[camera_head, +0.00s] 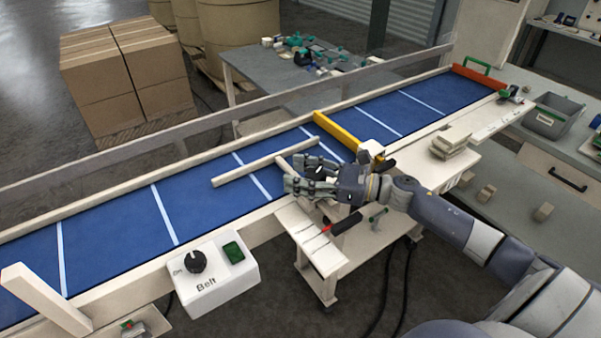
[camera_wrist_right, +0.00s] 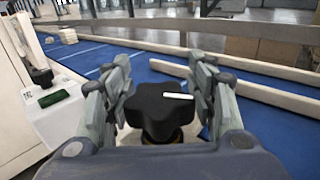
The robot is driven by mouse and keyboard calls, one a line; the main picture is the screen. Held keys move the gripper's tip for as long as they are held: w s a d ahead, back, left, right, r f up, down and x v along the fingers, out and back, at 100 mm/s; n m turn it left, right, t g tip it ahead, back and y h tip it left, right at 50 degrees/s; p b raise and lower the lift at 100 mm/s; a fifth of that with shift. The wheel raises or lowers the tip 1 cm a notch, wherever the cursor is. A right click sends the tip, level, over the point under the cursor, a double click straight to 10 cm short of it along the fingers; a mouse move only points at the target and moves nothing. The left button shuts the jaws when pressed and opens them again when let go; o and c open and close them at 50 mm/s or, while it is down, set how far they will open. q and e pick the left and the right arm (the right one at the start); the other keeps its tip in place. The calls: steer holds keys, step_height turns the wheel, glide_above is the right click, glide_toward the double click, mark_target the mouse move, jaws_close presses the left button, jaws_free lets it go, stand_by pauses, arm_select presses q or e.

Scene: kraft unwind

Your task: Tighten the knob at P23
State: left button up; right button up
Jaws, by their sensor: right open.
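A black lobed knob (camera_wrist_right: 160,108) with a white mark on top sits above a brass-coloured collar in the right wrist view. My right gripper (camera_wrist_right: 160,78) is open, with its fingers on either side of the knob. I cannot tell whether they touch it. In the head view my right gripper (camera_head: 291,177) reaches over the near edge of the blue conveyor belt (camera_head: 110,223), and I cannot make out the knob there. No P23 label is legible. My left gripper is not in view.
A white Belt box (camera_head: 222,288) with a black dial and green button stands at the near side. Pale guide rails (camera_head: 232,175) and a yellow bar (camera_head: 338,131) lie over the belt. A red-handled tool (camera_head: 343,224) is close below my right gripper.

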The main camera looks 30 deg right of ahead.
steer(key=c, duration=1)
steer(key=shift+f, duration=0.1)
steer(key=shift+c, duration=0.7)
